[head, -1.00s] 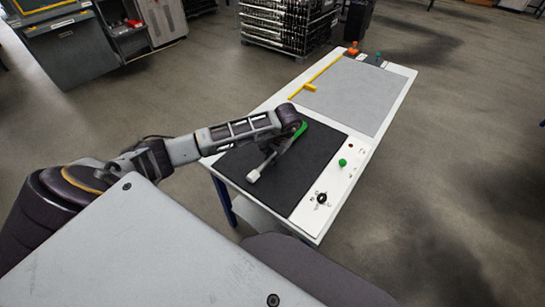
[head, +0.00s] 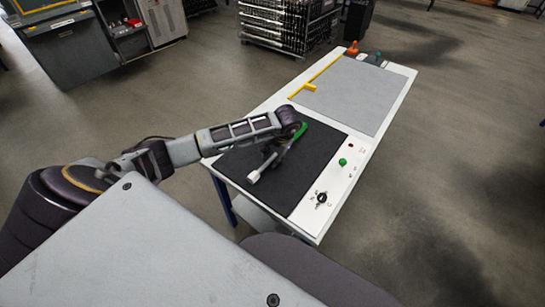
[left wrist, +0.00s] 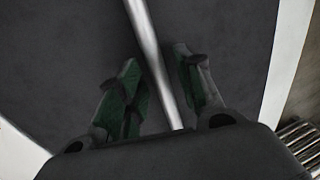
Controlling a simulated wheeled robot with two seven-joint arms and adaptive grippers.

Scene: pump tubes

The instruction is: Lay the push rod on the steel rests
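The push rod is a light grey bar with a thick white end (head: 254,177); it lies slantwise over the black mat (head: 308,172). My left gripper (head: 279,150) is low over the rod. In the left wrist view the shiny rod (left wrist: 148,40) runs between the two green-padded fingers (left wrist: 157,70), which stand apart with gaps on both sides. The gripper is open around the rod. The rod's far part is hidden under the gripper in the head view. I cannot make out the steel rests. My right gripper is not in view.
The white bench (head: 345,185) has a green button (head: 343,162) and a black knob (head: 321,198) right of the mat. A grey panel (head: 355,95) with a yellow strip (head: 318,76) lies beyond. The panel is clear.

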